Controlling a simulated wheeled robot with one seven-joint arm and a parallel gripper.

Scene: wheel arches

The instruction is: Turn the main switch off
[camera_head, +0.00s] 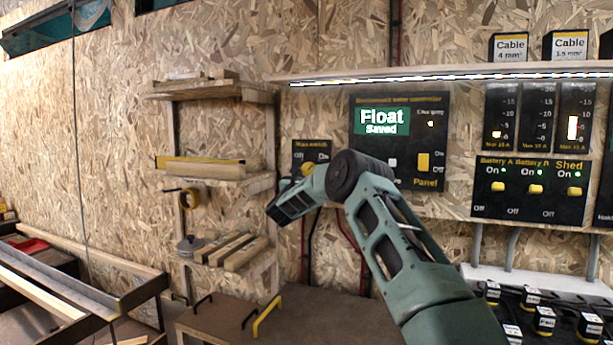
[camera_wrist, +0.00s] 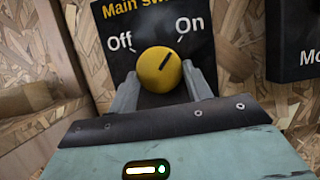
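The main switch panel (camera_wrist: 118,50) is a black plate with the words "Off" at left and "On" at right in the wrist view. Its round yellow knob (camera_wrist: 158,72) carries a dark line that points up and right, towards "On". My gripper (camera_wrist: 161,78) has one grey finger on each side of the knob. The fingers are very close to it; I cannot tell whether they press on it. In the head view the panel (camera_head: 299,149) is on the wall left of the display, with my wrist in front of its lower part.
A solar controller panel (camera_head: 372,152) reading "Float Saved" is just right of the switch. Breaker panels (camera_head: 532,211) stand further right. Wooden shelves (camera_head: 225,90) with timber and tape are to the left. A lit ledge (camera_head: 450,73) runs above.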

